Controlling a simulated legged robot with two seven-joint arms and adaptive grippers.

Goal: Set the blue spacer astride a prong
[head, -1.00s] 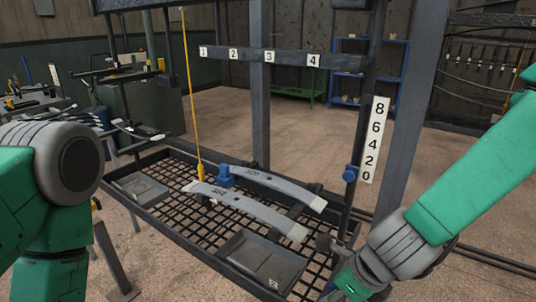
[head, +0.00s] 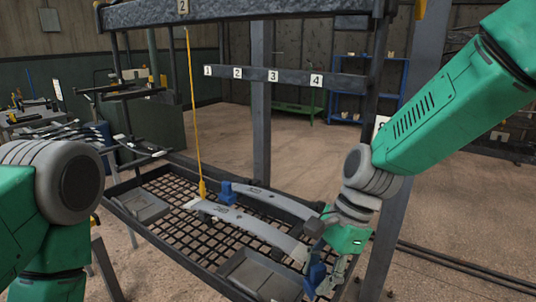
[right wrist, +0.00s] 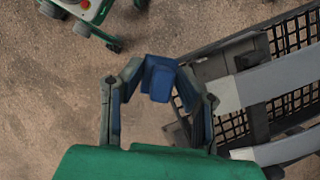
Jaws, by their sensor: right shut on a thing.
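My right gripper (head: 324,280) is shut on a blue spacer (head: 315,272) at the front right corner of the tray. In the right wrist view the blue spacer (right wrist: 160,78) sits between the two fingertips, with floor beneath it and the tray edge to its right. A second blue piece (head: 227,192) stands by the left ends of two grey leaf springs (head: 240,220). I cannot tell clearly which part is a prong. My left gripper is out of view.
The black mesh tray (head: 170,243) has a shallow pan (head: 140,203) at left and another (head: 262,276) at front. A yellow pointer (head: 194,110) hangs above the springs. A bar numbered 1 to 4 (head: 290,77) crosses behind. Upright posts (head: 261,125) limit room.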

